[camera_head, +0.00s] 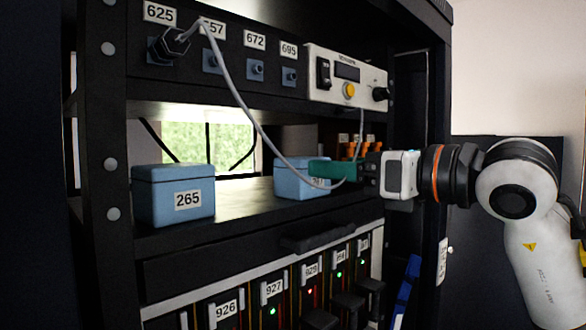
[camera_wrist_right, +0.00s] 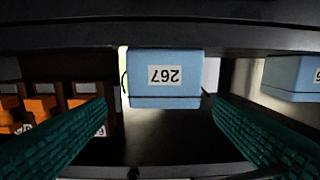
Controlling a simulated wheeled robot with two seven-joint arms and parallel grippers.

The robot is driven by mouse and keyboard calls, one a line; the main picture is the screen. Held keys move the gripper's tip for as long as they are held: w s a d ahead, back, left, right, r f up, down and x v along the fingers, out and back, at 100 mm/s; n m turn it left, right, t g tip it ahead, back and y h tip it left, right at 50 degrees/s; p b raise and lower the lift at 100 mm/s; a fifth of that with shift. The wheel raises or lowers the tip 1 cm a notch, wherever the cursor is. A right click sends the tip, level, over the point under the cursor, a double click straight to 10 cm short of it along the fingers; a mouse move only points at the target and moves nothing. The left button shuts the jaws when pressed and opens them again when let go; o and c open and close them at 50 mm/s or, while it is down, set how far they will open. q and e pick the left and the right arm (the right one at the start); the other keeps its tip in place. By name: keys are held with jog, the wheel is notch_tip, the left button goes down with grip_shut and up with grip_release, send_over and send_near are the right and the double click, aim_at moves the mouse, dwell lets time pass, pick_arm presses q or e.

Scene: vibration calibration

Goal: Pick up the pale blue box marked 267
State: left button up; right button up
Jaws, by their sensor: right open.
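The pale blue box marked 267 (camera_head: 289,182) stands on the middle shelf in the head view. My right gripper (camera_head: 322,170) comes in from the right, and its green finger hides part of the box and its label. In the right wrist view the box marked 267 (camera_wrist_right: 165,62) appears upside down, ahead of my fingers. There the two green fingers of my right gripper (camera_wrist_right: 160,108) are spread wide, one on each side, with nothing held between them. My left gripper is out of view.
Another pale blue box, marked 265 (camera_head: 173,196), stands on the same shelf to the left. A grey cable (camera_head: 246,92) hangs from the upper panel across the shelf front. Orange items (camera_head: 362,147) stand behind my gripper. Numbered modules (camera_head: 273,295) sit below a drawer handle (camera_head: 317,237).

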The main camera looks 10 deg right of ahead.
aim_at(294, 166)
jog(key=p+x, duration=0.6)
jog(key=x, duration=0.3)
jog(key=shift+s+a+f, duration=0.1)
jog(key=shift+a+f, duration=0.05)
jog(key=shift+a, duration=0.05)
jog(key=shift+w+a+f, duration=0.15)
jog(key=shift+w+a, duration=0.05)
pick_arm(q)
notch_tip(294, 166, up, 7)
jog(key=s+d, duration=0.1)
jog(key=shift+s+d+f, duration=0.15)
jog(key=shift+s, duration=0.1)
pick_arm(e)
jog(key=shift+d, duration=0.1)
jog(key=c, duration=0.8)
jog(key=shift+c, duration=0.2)
